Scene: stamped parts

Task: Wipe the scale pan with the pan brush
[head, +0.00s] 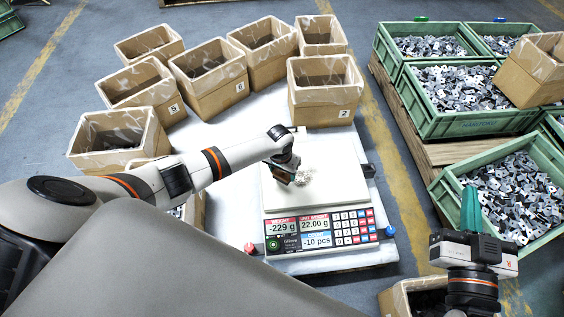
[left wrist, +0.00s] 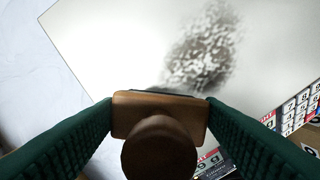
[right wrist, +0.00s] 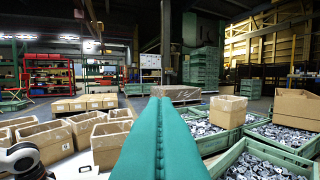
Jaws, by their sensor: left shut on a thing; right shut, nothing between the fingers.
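The scale (head: 318,240) stands on the white table with its pale square pan (head: 335,195) facing up. Its display reads about -229 g. My left gripper (head: 284,174) is over the pan's upper left part, shut on the pan brush. The brush's brown wooden handle (left wrist: 160,115) shows between the green fingers in the left wrist view; its bristles are mostly hidden. A grey speckled dirty patch (left wrist: 205,50) lies on the pan just beyond the brush. I cannot tell whether the bristles touch the pan. My right gripper (head: 470,212) is shut and empty, off to the right of the table.
Several open cardboard boxes (head: 325,100) line the table's back and left. Green crates of stamped metal parts (head: 455,100) stand at the right on pallets. Another cardboard box (head: 405,300) is below my right gripper. White table (head: 235,215) is bare left of the scale.

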